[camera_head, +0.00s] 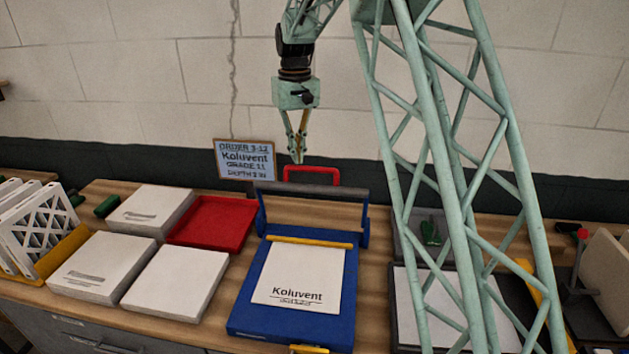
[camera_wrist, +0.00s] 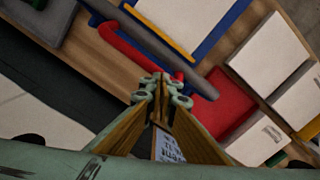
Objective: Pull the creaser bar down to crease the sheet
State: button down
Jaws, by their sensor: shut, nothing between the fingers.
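The creaser has a blue base (camera_head: 292,318) with a white printed sheet (camera_head: 300,268) lying on it and a yellow strip (camera_head: 310,241) across the sheet's far end. Its dark grey bar (camera_head: 310,189) is raised above the far end, between blue side arms. A red handle (camera_head: 313,170) stands up behind the bar as a loop; it also shows in the wrist view (camera_wrist: 122,45). My gripper (camera_head: 297,158) is shut and empty, pointing down near the handle's upper left. In the wrist view its fingertips (camera_wrist: 163,82) are close to the handle; contact cannot be told.
A red tray (camera_head: 212,221) and several white boxes (camera_head: 176,281) lie left of the creaser. An order sign (camera_head: 245,160) stands behind. A dark tray with a white sheet (camera_head: 440,302) is at right, partly hidden by my arm's lattice.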

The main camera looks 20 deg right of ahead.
aim_at(294, 170)
jog(key=shift+f, duration=0.6)
dwell(0.6)
jog(key=shift+s+a+f+b, duration=0.15)
jog(key=shift+s+a+b, duration=0.15)
jog(key=shift+s, duration=0.25)
jog(key=shift+s+a+f+b, duration=0.1)
jog(key=shift+s+a+b, duration=0.1)
jog(key=shift+s+b, duration=0.3)
jog(key=shift+s, duration=0.2)
jog(key=shift+s+a+f+b, duration=0.15)
jog(key=shift+s+a+b, duration=0.1)
jog(key=shift+s, duration=0.2)
jog(key=shift+s+a+f+b, duration=0.15)
jog(key=shift+s+a, duration=0.05)
jog(key=shift+s, duration=0.25)
jog(key=shift+s+a+f, duration=0.1)
jog(key=shift+s, duration=0.1)
jog(key=shift+s+a+f+b, duration=0.15)
jog(key=shift+s+a+b, duration=0.1)
jog(key=shift+s, duration=0.15)
jog(key=shift+s+a+f+b, duration=0.15)
jog(key=shift+s+b, duration=0.1)
jog(key=shift+s, duration=0.15)
jog(key=shift+s+f, duration=0.1)
jog(key=shift+s, duration=0.1)
